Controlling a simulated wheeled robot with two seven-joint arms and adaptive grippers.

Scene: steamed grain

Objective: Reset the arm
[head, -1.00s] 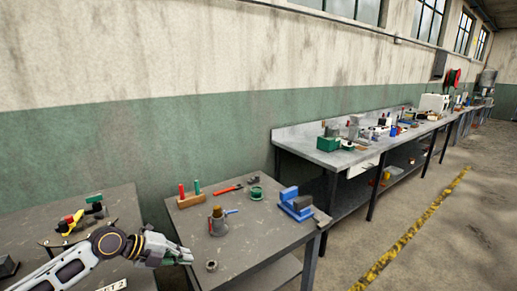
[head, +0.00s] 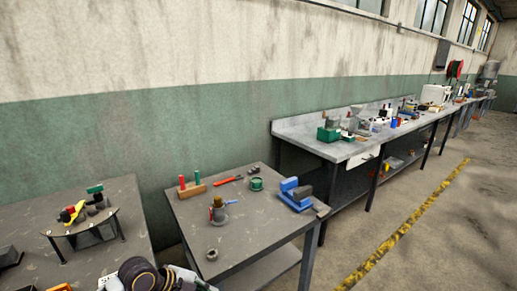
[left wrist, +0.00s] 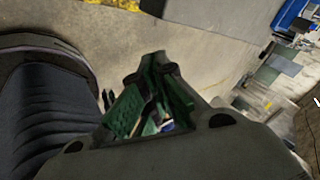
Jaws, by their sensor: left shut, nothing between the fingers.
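My left gripper (left wrist: 155,95) shows in the left wrist view with its green-padded fingers shut and empty, over bare concrete floor. In the head view only part of my left arm shows at the bottom edge, in front of the gap between the two near tables; its fingers are out of that frame. My right arm and gripper are in neither view.
The middle table (head: 240,230) holds a blue vise (head: 296,195), a green ring (head: 256,184), a red-handled tool (head: 227,181) and a small metal nut (head: 212,254). The left table (head: 125,215) holds a small round stand (head: 80,224). A long workbench (head: 330,148) runs along the wall. Open floor lies right.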

